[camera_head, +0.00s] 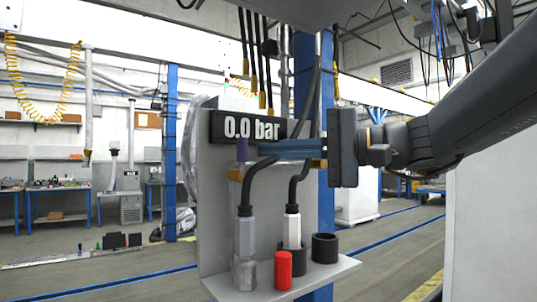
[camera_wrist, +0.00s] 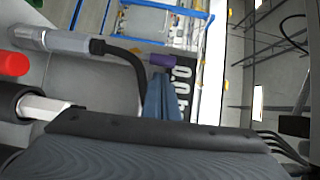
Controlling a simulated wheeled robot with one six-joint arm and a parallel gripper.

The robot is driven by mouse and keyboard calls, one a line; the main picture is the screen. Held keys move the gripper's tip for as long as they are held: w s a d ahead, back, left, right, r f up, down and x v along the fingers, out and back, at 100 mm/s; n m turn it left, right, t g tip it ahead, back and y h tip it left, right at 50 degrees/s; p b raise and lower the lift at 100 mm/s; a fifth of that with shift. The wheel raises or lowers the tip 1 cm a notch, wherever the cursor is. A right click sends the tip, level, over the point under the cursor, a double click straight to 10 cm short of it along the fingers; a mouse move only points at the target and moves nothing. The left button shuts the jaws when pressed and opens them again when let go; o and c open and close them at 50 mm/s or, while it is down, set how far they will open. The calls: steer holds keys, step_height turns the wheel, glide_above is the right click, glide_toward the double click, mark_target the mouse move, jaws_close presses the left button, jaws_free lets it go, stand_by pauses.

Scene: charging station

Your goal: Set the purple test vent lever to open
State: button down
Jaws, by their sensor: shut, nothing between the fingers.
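The purple test vent lever (camera_head: 242,150) stands upright at the left end of the display, above a brass-coloured fitting (camera_head: 236,174). In the wrist view the lever (camera_wrist: 162,60) lies just beyond my fingertips. My gripper (camera_head: 262,150) reaches in from the right with its blue fingers shut and empty. The fingertips are close to the right side of the lever; I cannot tell whether they touch it. My gripper also shows in the wrist view (camera_wrist: 163,78). The display (camera_head: 249,128) reads 0.0 bar.
Two black hoses curve below my fingers to a left connector (camera_head: 244,238) and a right connector (camera_head: 292,228) on the grey shelf (camera_head: 328,274). A red cap (camera_head: 284,270) and a black socket (camera_head: 325,247) stand there too. A blue post rises behind the panel.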

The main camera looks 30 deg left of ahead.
steer(key=w+d+b, duration=0.3)
steer(key=d, duration=0.9)
steer(key=d+f+m+t+h+p, duration=0.15)
steer(key=d+f+h, duration=0.25)
steer(key=f, duration=0.9)
steer(key=d+f+m+h, duration=0.3)
steer(key=d+f+h, duration=0.1)
steer(key=f, duration=0.9)
steer(key=s+d+f+n+h, duration=0.1)
steer(key=s+d+f+h, duration=0.2)
steer(key=d+f, duration=0.4)
steer(key=s+d+f+n+h+p, duration=0.1)
steer(key=s+d+f+h, duration=0.2)
steer(key=d+f, duration=0.4)
steer(key=s+d+f+n+h, duration=0.1)
steer(key=s+d+f+h, duration=0.2)
steer(key=d+f, duration=0.5)
steer(key=shift+s+f+h, duration=0.3)
steer(key=shift+f+h, duration=0.1)
steer(key=shift+d, duration=0.1)
